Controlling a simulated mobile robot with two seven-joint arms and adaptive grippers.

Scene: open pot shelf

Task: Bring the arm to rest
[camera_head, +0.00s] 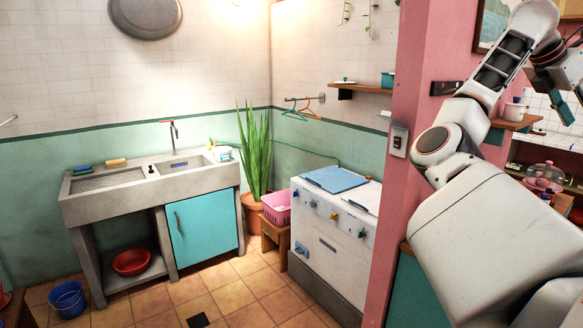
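My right arm, white and grey with dark joints, rises from the lower right corner, bends at an elbow and reaches up to the top right. Its dark gripper (562,100) hangs near the right edge, in front of the tiled area behind the pink wall. Part of it is cut off by the frame, and its fingers are too unclear to tell open from shut. I see nothing held in it. My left arm and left gripper are not in view.
A pink wall edge (405,190) with a switch box (398,140) stands beside the arm. A small wooden shelf (513,124) with a pot (514,111) is near the gripper. A sink (150,185), plant (255,150) and white appliance (330,240) stand left. Middle floor is clear.

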